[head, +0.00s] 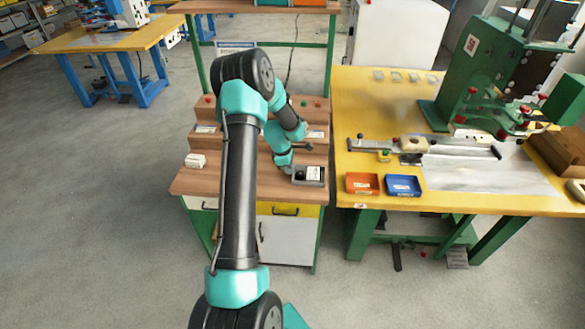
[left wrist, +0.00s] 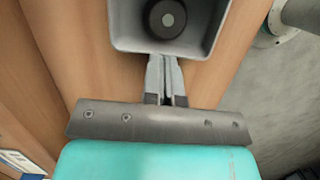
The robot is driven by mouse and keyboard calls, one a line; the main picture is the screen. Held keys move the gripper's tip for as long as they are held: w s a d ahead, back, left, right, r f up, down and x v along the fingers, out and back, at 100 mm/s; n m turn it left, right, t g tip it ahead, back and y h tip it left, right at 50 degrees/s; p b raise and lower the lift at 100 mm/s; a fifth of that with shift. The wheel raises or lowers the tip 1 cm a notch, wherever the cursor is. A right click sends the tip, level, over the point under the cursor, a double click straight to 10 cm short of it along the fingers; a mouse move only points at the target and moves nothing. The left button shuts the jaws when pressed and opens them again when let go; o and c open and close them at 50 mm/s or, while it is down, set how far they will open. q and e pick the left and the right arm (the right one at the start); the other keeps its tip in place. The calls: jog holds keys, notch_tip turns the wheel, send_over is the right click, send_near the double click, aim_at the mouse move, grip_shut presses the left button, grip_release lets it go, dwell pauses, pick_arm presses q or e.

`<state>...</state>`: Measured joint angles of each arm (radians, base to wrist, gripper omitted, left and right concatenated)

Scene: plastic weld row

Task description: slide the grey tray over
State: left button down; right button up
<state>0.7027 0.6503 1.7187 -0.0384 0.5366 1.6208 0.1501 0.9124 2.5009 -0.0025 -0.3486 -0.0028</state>
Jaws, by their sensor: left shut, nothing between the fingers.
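The grey tray (head: 311,184) sits at the front right of the wooden desk top. It holds a dark round thing and a white labelled piece in the head view. In the left wrist view the tray (left wrist: 121,40) fills the top middle, with the dark round part inside. My left gripper (left wrist: 164,62) is shut and empty, its fingertips at the tray's near wall; I cannot tell whether they touch it. In the head view my left gripper (head: 289,171) is small, at the tray's left side. My right gripper is not in view.
Raised wooden steps with small parts stand behind.

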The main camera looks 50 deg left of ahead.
pick_arm(q)
jog(key=shift+s, duration=0.1)
jog(key=shift+s+a, duration=0.25)
jog(key=shift+a, duration=0.15)
jog(key=shift+s+a+r, duration=0.15)
jog(key=shift+s+a, duration=0.45)
jog(key=shift+a, duration=0.05)
jog(key=shift+s+a+r, duration=0.15)
jog(key=shift+s+a, duration=0.45)
jog(key=v, duration=0.9)
jog(key=shift+r, duration=0.25)
jog(key=shift+w, duration=0.1)
